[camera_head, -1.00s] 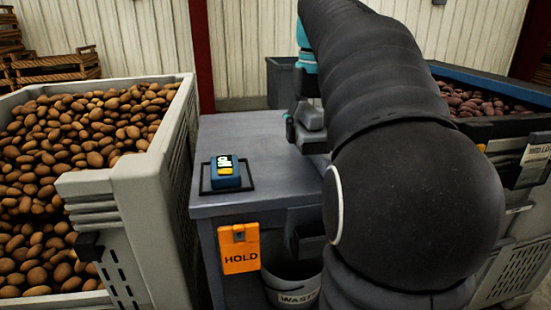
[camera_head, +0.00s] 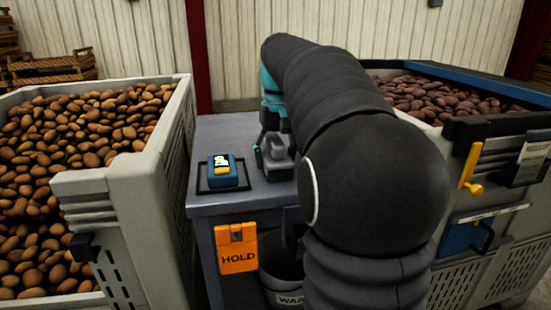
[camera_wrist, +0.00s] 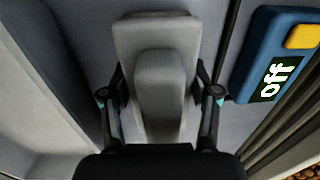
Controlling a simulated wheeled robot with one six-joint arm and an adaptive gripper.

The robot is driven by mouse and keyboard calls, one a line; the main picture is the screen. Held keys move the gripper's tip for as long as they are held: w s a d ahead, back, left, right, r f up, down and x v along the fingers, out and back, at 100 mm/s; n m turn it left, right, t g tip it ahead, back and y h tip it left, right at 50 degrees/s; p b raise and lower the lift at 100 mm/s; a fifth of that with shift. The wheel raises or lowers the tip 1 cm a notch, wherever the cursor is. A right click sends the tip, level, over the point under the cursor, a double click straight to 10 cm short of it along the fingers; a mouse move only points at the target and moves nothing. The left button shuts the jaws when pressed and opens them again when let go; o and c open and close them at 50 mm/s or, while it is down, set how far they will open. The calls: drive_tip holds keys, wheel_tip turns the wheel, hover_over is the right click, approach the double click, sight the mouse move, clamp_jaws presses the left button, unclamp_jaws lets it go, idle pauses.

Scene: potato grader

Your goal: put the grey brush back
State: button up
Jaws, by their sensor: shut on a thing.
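The grey brush (camera_head: 275,163) is a blocky grey piece over the right part of the grey bench top (camera_head: 240,136). In the wrist view the brush (camera_wrist: 155,32) fills the middle, with a raised, rounded grip. My gripper (camera_wrist: 160,100) is shut on this grip, one finger on each side. In the head view my gripper (camera_head: 273,142) is small and partly hidden by my dark arm. I cannot tell whether the brush touches the bench.
A blue device (camera_head: 223,172) reading "off" lies left of the brush; it also shows in the wrist view (camera_wrist: 270,60). An orange HOLD tag (camera_head: 237,249) hangs in front, above a waste bin (camera_head: 283,272). Potato crates stand left (camera_head: 120,185) and right (camera_head: 510,262).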

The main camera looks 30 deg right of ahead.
sight(278, 139)
drive_tip(key=shift+f, duration=0.1)
drive_tip(key=o, duration=1.1)
drive_tip(key=r, duration=1.2)
drive_tip(key=shift+s+d+r+p, duration=0.15)
drive_tip(key=shift+d+p, duration=0.15)
drive_tip(key=shift+p, duration=0.1)
